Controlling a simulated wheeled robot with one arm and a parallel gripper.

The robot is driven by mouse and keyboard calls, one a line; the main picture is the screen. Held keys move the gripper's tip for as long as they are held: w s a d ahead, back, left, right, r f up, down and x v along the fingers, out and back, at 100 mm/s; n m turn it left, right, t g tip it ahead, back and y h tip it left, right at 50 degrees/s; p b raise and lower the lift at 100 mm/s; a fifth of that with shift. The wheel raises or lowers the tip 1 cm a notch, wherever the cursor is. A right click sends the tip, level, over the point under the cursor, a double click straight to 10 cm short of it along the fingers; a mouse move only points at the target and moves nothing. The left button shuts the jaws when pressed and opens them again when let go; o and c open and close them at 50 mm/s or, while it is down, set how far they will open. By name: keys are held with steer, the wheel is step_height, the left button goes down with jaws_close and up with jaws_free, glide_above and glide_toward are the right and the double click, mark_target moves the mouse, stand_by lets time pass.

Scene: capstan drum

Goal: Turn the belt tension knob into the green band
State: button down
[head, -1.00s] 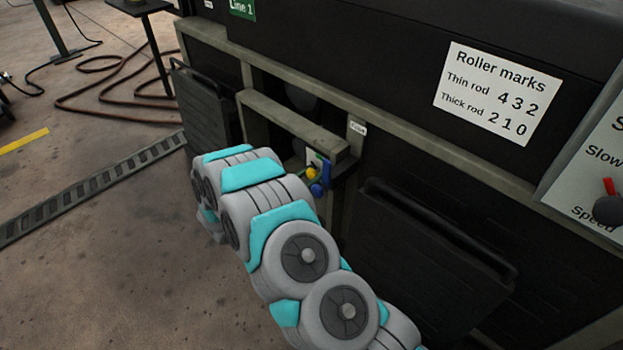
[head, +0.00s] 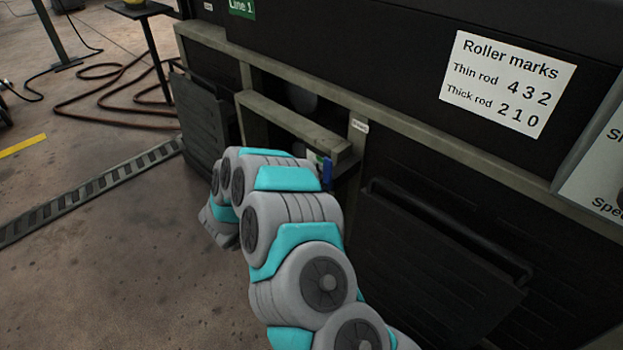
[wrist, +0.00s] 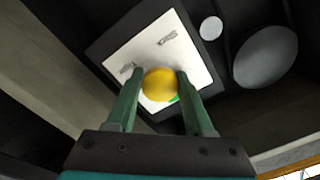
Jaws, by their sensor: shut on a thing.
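The yellow knob (wrist: 159,84) sits between the two green fingers of my gripper (wrist: 160,88) in the wrist view, and the gripper is shut on it. A small piece of the green band (wrist: 175,99) shows just below right of the knob; the rest is hidden. Where the knob points cannot be told. In the head view my arm hides the knob and gripper; only an edge of the plate (head: 314,157) shows beside a blue part (head: 327,172).
A beam (head: 292,122) juts out above the knob's recess. A dark panel with a rail (head: 440,260) stands to the right. A sign headed "Roller marks" (head: 508,84) is on the machine. Two grey round parts (wrist: 265,56) lie right of the plate. Open floor is at left.

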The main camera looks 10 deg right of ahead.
steer(key=shift+m, duration=0.5)
steer(key=shift+c, duration=1.5)
jaws_free()
steer(key=v, duration=0.7)
steer(key=shift+s+a+p, duration=0.25)
steer(key=shift+a+p, duration=0.1)
